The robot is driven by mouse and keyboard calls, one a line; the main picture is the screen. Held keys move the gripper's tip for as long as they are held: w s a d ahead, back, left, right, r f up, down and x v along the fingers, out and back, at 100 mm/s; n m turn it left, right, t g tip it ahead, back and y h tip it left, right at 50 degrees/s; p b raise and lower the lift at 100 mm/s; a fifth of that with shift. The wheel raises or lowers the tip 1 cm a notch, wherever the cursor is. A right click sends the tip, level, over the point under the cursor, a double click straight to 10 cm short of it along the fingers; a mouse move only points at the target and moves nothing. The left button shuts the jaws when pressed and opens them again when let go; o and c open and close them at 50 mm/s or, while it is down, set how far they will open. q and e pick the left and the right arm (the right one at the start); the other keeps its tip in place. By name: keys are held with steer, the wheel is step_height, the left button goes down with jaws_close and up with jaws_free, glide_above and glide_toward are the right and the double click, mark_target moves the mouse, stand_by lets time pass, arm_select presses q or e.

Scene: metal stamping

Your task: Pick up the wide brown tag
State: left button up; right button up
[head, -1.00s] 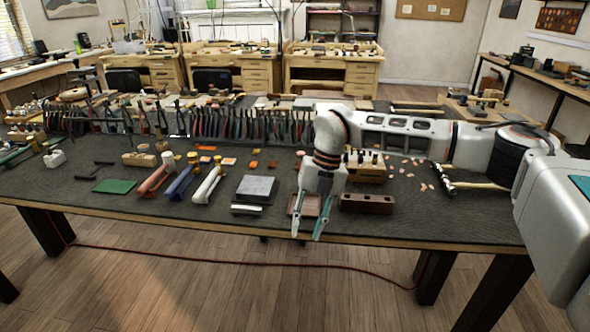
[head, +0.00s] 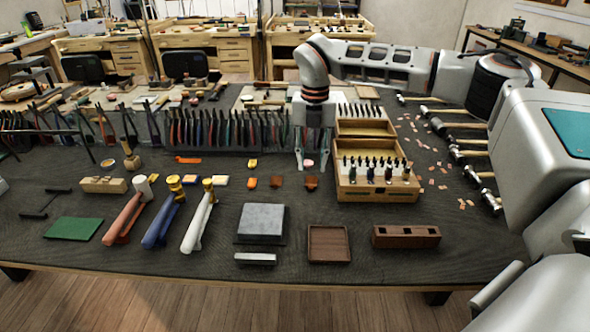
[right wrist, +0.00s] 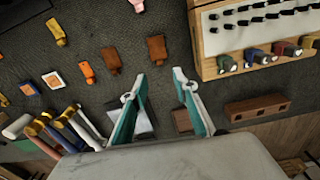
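Two small brown tags lie flat on the dark mat. The left one (head: 275,182) also shows in the right wrist view (right wrist: 111,60). The right one (head: 311,183) also shows in the right wrist view (right wrist: 157,49). I cannot tell surely which is the wide one. My right gripper (head: 312,166) hangs pointing down near the right brown tag. In the right wrist view its two teal-sided fingers (right wrist: 160,78) are apart, with nothing between them. My left gripper is not in view.
A pink tag (head: 309,163) lies by the right fingers. Orange (head: 252,183) and yellow (head: 252,163) tags lie left. A wooden punch box (head: 375,191) stands close on the right, a pliers rack (head: 215,130) behind. A steel block (head: 262,222) and brown tray (head: 329,243) lie in front.

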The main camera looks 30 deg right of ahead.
mark_target(311, 180)
steer(key=shift+w+d+r, duration=0.1)
steer(key=shift+w+d, duration=0.1)
steer(key=shift+w, duration=0.15)
steer(key=shift+w+f, duration=0.1)
steer(key=shift+f, duration=0.1)
steer(key=shift+s+f, duration=0.2)
steer(key=shift+f, duration=0.35)
steer(key=shift+s+f, duration=0.15)
steer(key=shift+f, duration=0.4)
step_height(311, 180, down, 4)
steer(key=shift+w+f, duration=0.15)
steer(key=shift+f, duration=0.1)
steer(key=shift+f+p, duration=0.25)
steer(key=shift+p, duration=0.05)
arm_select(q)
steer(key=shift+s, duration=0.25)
arm_select(e)
jaws_close()
